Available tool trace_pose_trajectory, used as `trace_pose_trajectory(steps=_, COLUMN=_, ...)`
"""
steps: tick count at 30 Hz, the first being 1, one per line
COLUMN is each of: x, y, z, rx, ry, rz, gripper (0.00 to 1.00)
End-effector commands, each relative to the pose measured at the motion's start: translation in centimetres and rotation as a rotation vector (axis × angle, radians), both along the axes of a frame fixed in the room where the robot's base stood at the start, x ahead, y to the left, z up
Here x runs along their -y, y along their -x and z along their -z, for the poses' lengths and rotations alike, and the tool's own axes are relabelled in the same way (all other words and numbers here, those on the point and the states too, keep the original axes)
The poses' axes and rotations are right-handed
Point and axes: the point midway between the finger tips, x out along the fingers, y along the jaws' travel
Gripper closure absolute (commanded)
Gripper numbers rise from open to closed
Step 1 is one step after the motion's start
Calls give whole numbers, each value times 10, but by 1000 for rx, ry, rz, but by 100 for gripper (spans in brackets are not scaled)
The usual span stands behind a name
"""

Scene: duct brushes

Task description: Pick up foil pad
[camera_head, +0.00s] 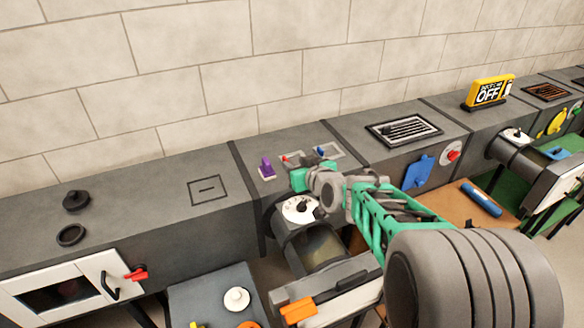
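I cannot make out a foil pad for certain. Small grey trays lie on the counter just beyond my gripper (312,171), one with a red piece (287,158) and one with a blue piece (319,151). A purple item on a pale pink base (267,169) stands to their left. My gripper is over the front part of this counter section, above a round white dial (299,209). Its green finger parts show on both sides of the grey wrist. The fingertips are small and partly hidden by the hand, so their opening and anything between them are unclear.
A grey duct-like counter (130,205) runs along the tiled wall. It bears a dark knob (76,201), a ring (71,235), a vent grille (403,130) and a yellow "OFF" sign (489,91). A lower table (200,296) holds a white knob (236,299). The counter's left part has free room.

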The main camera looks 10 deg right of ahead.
Motion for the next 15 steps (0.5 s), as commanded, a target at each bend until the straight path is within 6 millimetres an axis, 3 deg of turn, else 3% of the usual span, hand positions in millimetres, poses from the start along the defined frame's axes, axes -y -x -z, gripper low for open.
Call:
trace_pose_trajectory(steps=1, x=-1, y=0, z=10, rx=0, ry=1, rz=-1, gripper=65)
trace_pose_trajectory(steps=5, x=-3, y=-8, z=12, rx=-2, ry=1, rz=-2, gripper=65)
trace_pose_trajectory(steps=15, x=-8, y=-54, z=32, rx=-5, ry=0, rz=-3, gripper=65)
